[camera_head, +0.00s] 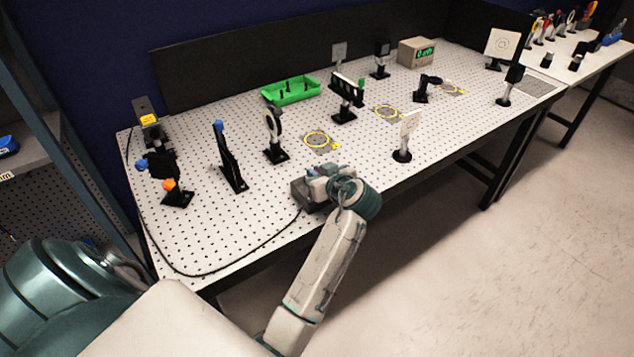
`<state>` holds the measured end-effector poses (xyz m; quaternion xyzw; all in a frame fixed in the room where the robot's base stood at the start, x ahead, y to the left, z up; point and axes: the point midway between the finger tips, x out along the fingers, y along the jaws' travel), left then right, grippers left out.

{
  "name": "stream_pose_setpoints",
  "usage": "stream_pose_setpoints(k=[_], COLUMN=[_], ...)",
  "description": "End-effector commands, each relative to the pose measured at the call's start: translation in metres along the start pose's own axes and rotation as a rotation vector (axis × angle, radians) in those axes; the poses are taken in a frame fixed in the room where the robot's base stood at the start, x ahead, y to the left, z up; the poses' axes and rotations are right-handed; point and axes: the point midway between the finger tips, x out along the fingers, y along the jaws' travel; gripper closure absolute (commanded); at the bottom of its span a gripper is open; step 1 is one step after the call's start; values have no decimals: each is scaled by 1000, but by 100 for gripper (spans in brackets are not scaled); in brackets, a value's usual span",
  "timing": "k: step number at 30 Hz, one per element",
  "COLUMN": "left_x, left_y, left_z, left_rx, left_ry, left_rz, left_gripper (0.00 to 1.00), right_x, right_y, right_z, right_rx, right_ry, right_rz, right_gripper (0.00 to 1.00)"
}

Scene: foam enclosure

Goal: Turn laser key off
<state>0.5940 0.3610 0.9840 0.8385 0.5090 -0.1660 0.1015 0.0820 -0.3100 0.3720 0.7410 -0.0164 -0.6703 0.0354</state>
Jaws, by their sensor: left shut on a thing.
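A dark grey box (302,193), apparently the laser controller, sits at the front edge of the perforated table. A black cable (225,273) runs from it along the front and left of the table. My left gripper (318,178) is at the box's right side and top, covering much of it. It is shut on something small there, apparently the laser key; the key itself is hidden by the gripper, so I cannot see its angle. My right gripper is not in view.
The white perforated table (240,215) holds several black optic mounts, such as one with a ring (274,135). A white card on a stand (407,135) is right of my gripper. Floor is clear at right.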

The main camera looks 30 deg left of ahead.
Motion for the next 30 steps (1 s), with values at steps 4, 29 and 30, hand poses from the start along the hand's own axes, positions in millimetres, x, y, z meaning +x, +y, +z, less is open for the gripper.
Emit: stream_pose_setpoints(k=[4, 29, 30], left_x=[1, 0, 0], left_y=[1, 0, 0], left_z=[3, 0, 0], left_rx=[-22, -38, -38], left_ry=[-2, -1, -1], left_rz=[-52, -95, -95], left_gripper=[100, 70, 70], right_x=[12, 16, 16], right_y=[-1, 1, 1], right_z=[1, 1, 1], right_rx=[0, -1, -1], right_ry=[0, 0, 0], right_rz=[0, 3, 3], right_gripper=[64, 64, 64])
